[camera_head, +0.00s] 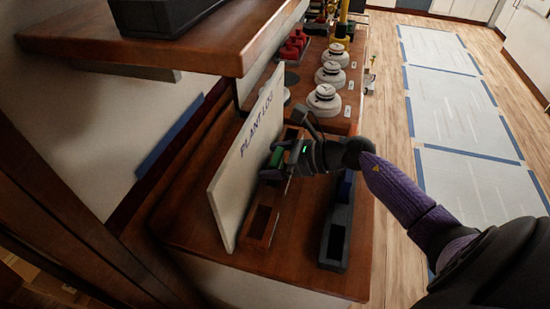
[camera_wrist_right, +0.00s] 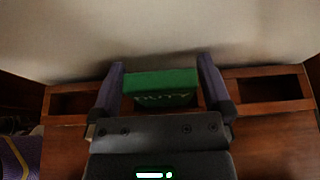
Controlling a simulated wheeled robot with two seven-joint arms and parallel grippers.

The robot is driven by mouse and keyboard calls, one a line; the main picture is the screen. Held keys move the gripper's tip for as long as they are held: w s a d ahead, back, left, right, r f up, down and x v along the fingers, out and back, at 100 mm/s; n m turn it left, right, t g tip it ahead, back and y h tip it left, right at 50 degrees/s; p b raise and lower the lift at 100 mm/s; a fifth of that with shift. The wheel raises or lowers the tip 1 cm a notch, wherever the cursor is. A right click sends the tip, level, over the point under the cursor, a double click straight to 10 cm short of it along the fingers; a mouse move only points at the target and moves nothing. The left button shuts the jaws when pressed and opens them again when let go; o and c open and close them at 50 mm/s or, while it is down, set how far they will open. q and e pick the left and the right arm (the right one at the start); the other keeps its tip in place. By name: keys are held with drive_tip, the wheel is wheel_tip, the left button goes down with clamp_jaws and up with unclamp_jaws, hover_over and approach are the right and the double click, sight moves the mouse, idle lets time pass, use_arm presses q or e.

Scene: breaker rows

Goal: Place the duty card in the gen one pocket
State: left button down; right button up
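The green duty card (camera_wrist_right: 160,90), with lettering on its face, sits between the two fingers of my right gripper (camera_wrist_right: 161,82) in the right wrist view. The fingers appear to meet its two side edges. In the head view the card (camera_head: 276,158) shows green at the tip of my right gripper (camera_head: 283,160), by the white board. The card is at the middle of a brown wooden pocket rack (camera_head: 252,240); how deep it sits cannot be told. Open, empty pockets show on either side of it in the wrist view. My left gripper is not in view.
A white board marked PLANT LOG (camera_head: 245,165) stands right behind the brown rack. A dark rack (camera_head: 333,262) with a blue piece (camera_head: 346,186) stands to the right. White round knobs (camera_head: 324,100) and red ones (camera_head: 293,47) are farther back. A wooden shelf (camera_head: 150,45) overhangs at upper left.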

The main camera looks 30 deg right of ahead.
drive_tip(key=shift+r, duration=0.15)
drive_tip(key=shift+s+d+r, duration=0.15)
drive_tip(key=shift+s+d, duration=0.1)
drive_tip(key=shift+s, duration=0.05)
drive_tip(key=p+v, duration=0.2)
drive_tip(key=v, duration=0.9)
drive_tip(key=shift+s+d, duration=0.1)
